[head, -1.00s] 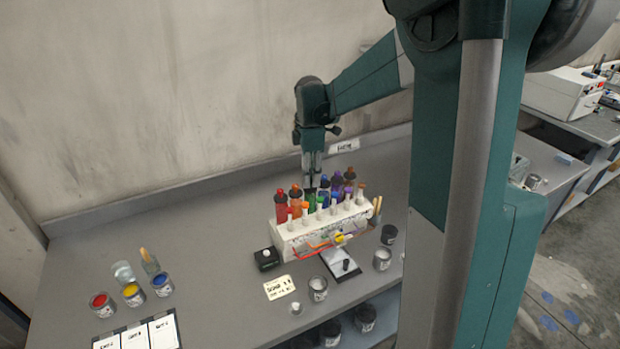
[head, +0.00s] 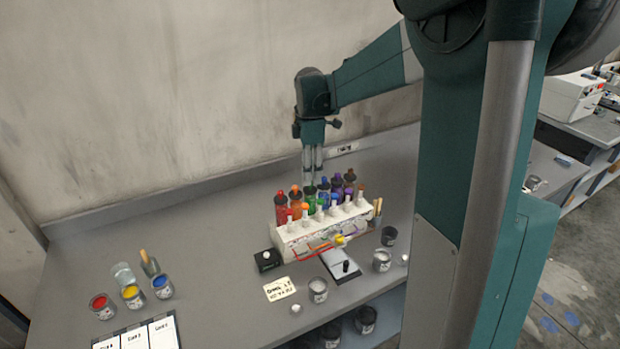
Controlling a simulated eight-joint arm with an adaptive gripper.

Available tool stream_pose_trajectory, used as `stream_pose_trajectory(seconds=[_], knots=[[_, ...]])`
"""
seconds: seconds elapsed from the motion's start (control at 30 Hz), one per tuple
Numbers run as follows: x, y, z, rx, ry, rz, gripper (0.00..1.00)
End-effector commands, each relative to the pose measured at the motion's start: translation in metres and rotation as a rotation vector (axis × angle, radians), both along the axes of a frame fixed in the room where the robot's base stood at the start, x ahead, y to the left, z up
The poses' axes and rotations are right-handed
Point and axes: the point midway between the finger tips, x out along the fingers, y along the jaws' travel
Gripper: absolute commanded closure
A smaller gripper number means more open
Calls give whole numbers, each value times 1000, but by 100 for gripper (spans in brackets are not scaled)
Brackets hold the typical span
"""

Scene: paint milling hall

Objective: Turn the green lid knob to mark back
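A row of coloured bottles stands in a white rack on the grey bench in the head view. The green bottle (head: 310,199) is in this row, between the orange and blue ones. Its lid knob is dark and very small here, so its pointer and the marks cannot be read. My gripper (head: 313,181) points straight down just above the green bottle's top. Its two fingers look slightly parted with nothing visible between them. The tips seem clear of the lid, but the exact gap is hard to judge.
Red (head: 281,207), orange (head: 296,203) and purple (head: 337,188) bottles stand close around the green one. The white rack (head: 290,241) has white-capped vials in front. Small jars and a card (head: 279,289) lie before it. The bench's left middle is clear.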

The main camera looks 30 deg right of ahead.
Motion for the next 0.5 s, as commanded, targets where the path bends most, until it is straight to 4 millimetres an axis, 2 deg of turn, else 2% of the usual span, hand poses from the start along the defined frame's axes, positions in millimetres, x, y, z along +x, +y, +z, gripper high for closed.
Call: stream_pose_trajectory(seconds=[0.5], knots=[[0, 0, 75, 0, 0, 0, 72]])
